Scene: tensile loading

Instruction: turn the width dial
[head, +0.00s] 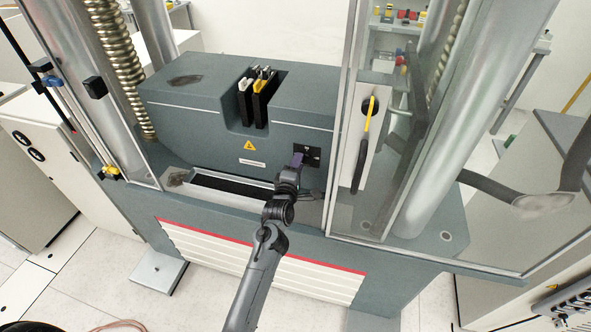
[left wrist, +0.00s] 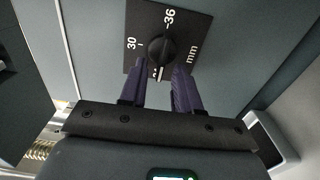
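The width dial (left wrist: 162,47) is a round black knob on a square black plate with white marks "30", "36" and "mm" in the left wrist view. A further mark just below the knob is partly hidden. In the head view the dial's plate (head: 313,154) is on the grey machine front, right of the yellow warning triangle. My left gripper (left wrist: 158,67) has two purple fingers, apart, with the knob between and just beyond their tips. I cannot tell if they touch it. In the head view this gripper (head: 297,160) partly covers the plate. My right gripper is out of view.
A slot with black and yellow clamps (head: 258,95) is in the machine's top. A recessed tray (head: 235,183) lies below the machine front. Large metal columns (head: 431,115) rise at the sides.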

